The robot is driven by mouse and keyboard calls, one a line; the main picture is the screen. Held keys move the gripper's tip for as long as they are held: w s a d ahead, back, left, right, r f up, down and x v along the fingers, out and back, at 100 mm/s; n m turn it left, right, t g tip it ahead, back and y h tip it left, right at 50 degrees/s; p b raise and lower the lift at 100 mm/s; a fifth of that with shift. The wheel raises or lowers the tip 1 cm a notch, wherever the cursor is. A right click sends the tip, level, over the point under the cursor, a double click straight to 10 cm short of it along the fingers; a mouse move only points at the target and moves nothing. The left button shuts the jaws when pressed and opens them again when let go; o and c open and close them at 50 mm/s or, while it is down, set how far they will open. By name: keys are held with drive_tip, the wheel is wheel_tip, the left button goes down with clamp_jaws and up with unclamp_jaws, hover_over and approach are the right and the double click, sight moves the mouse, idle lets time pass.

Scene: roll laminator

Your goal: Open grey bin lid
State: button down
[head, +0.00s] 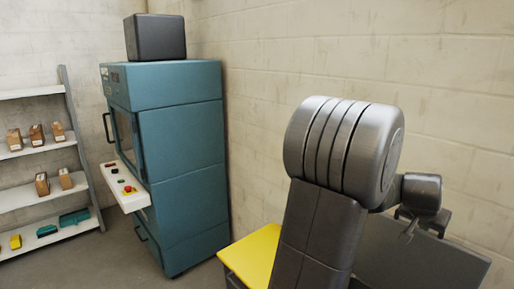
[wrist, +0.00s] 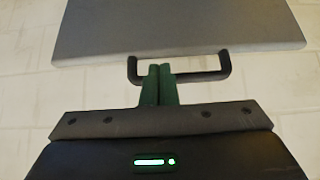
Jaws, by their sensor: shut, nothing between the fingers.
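The grey bin lid (head: 425,258) is a flat dark panel at the lower right of the head view. In the wrist view the lid (wrist: 180,28) fills the top as a grey slab, with pale wall blocks below its edge. A dark bar handle (wrist: 205,77) hangs along that edge. My gripper (wrist: 159,68) has its green fingers shut together with nothing between them. My arm hides part of the lid in the head view, and the bin body is not clear.
A yellow lid (head: 252,254) lies left of my arm. A blue cabinet machine (head: 180,160) with a white control panel (head: 124,187) and a dark box (head: 156,37) on top stands behind. A shelf rack (head: 40,155) is at far left. Bare floor (head: 100,255) lies before the machine.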

drive_tip(key=w+d+p, duration=0.1)
drive_tip(key=d+p, duration=0.1)
drive_tip(key=shift+w+r+p, duration=0.2)
drive_tip(key=shift+w+p, duration=0.15)
drive_tip(key=shift+p, duration=0.05)
drive_tip(key=shift+a, duration=0.15)
